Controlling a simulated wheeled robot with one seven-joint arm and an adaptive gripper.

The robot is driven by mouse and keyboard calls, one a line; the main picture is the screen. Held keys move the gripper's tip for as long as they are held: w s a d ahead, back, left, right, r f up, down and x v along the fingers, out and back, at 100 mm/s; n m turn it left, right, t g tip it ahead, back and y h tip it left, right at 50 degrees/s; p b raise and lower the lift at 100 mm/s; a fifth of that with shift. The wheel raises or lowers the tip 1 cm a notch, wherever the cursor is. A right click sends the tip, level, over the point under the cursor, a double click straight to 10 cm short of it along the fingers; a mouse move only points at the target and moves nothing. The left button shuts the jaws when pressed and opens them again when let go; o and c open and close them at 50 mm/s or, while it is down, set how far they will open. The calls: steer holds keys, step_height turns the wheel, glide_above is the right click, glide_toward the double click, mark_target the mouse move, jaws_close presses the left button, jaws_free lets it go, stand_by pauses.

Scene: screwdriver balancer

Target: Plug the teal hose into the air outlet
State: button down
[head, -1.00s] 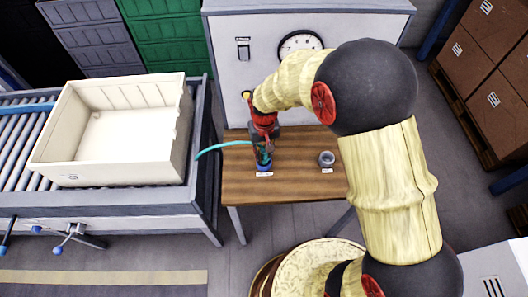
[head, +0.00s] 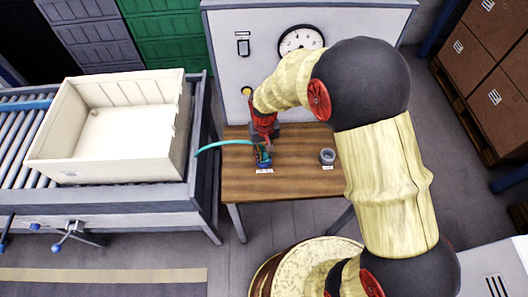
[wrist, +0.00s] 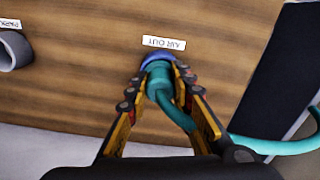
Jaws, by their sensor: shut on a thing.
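The teal hose (wrist: 175,113) ends in a thick teal plug (wrist: 160,82) that sits between my fingers. My gripper (wrist: 162,74) is shut on this plug; it also shows above the table in the head view (head: 262,150). The blue ring of the air outlet (wrist: 155,60) shows just beyond the plug, beside the "AIR OUT" label (wrist: 164,43). The plug's end overlaps the ring in the wrist view, and I cannot tell how deep it sits. The hose bends away to the right in the wrist view and runs left in the head view (head: 222,144).
A grey round holder (head: 327,157) stands on the wooden table (head: 290,185), right of the outlet. A cream crate (head: 110,178) rests on the roller conveyor at left. A pale cabinet with a gauge (head: 301,39) stands behind the table.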

mark_target(264, 150)
steer(key=c, duration=1.5)
jaws_free()
step_height(264, 150, up, 12)
